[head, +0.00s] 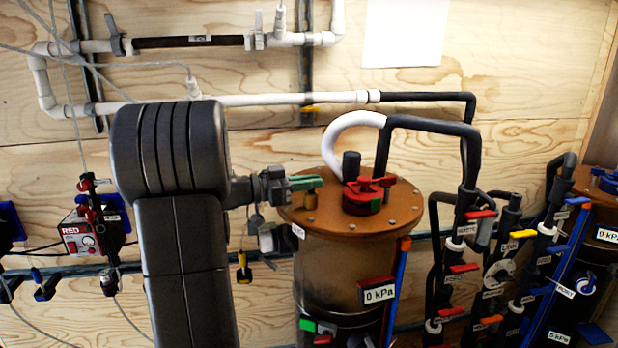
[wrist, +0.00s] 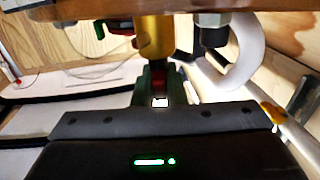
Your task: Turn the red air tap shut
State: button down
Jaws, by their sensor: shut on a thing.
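A brass tap (head: 310,200) stands on the brown round lid of the tank, and my gripper (head: 304,183) is at its top, coming from the left. My green fingers are closed there, and the handle between them is mostly hidden in the head view. The wrist view looks upside down. It shows the brass tap body (wrist: 154,38) just ahead of the fingers (wrist: 153,85), with a dark red piece (wrist: 160,70) between them that seems to be the tap handle. Whether the handle lies along or across the tap's line cannot be told.
The lid (head: 400,215) also carries a red valve (head: 368,190), a black stub (head: 351,165) and a white hose (head: 345,125) close to my gripper. Black pipes with several coloured levers stand at the right. A red box (head: 82,236) hangs on the wooden wall at the left.

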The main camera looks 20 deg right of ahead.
jog(key=shift+g, duration=0.3)
jog(key=c, duration=1.5)
grip_release()
jog(key=a, duration=0.4)
jog(key=w+a+b, duration=0.1)
jog(key=a, duration=0.4)
jog(key=w+a+b, duration=0.1)
jog(key=a, duration=0.3)
jog(key=shift+w+a, duration=0.15)
jog(key=shift+a, duration=0.15)
